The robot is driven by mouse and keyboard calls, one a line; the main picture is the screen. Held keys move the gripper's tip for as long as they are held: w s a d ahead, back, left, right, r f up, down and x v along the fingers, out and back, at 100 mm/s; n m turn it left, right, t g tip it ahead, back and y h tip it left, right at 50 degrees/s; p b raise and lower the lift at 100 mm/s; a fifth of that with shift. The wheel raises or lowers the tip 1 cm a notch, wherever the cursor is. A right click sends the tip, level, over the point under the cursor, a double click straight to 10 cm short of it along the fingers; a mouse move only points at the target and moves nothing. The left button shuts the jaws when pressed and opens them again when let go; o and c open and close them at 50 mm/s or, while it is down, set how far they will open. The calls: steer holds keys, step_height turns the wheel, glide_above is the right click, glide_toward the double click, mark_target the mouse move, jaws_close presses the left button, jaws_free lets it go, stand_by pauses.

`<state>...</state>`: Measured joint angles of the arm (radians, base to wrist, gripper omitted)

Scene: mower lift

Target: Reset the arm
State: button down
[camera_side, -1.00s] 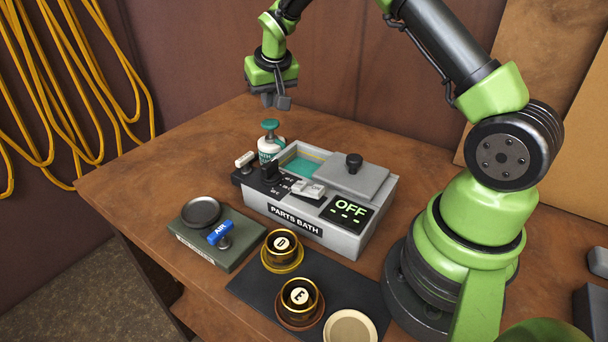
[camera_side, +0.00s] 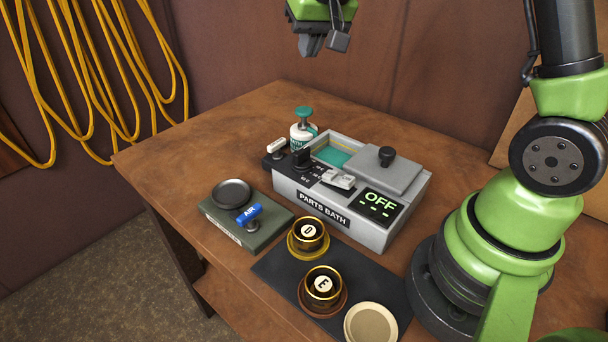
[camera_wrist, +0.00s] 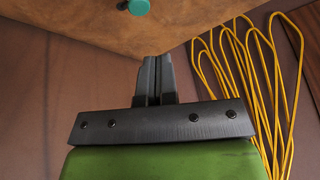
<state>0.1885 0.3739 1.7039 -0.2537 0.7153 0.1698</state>
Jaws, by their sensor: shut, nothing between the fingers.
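My gripper (camera_side: 311,45) hangs high above the back of the bench in the side view, well clear of everything on it. In the wrist view my gripper (camera_wrist: 154,62) has its two fingers together with nothing between them. My upper arm is raised, and part of it is out of the side view at the top.
The grey parts bath (camera_side: 385,236) reads OFF, with its lid (camera_side: 385,175) beside an open teal section. A teal-capped bottle (camera_side: 303,130) stands behind it. A green box with a blue AIR valve (camera_side: 249,214) and gold cups D (camera_side: 308,235) and E (camera_side: 322,287) are in front. Yellow hoses (camera_side: 110,70) hang left.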

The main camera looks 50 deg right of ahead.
steer(key=s+a+r+y, duration=0.1)
steer(key=s+a+r, duration=0.1)
steer(key=s, duration=0.5)
steer(key=s+a+r+n+t+y, duration=0.1)
steer(key=s+a, duration=0.4)
steer(key=s, duration=0.3)
steer(key=s+a+r+t+y, duration=0.1)
steer(key=s+a+r, duration=0.1)
steer(key=s, duration=0.5)
steer(key=shift+s+a+r+n, duration=0.3)
steer(key=shift+s+a, duration=0.05)
steer(key=shift+a, duration=0.4)
steer(key=w+d+f+m+g+h, duration=0.15)
steer(key=w+d, duration=0.35)
steer(key=w, duration=0.6)
steer(key=w+d+f+g+h, duration=0.15)
steer(key=w+d, duration=0.45)
steer(key=w, duration=0.6)
steer(key=shift+m+h, duration=0.25)
steer(key=shift+h, duration=0.15)
steer(key=shift+d+x, duration=0.35)
steer(key=shift+x, duration=2.4)
steer(key=shift+d+x, duration=0.3)
steer(key=shift+x, duration=2.45)
steer(key=shift+d+x, duration=0.35)
steer(key=shift+x, duration=2.4)
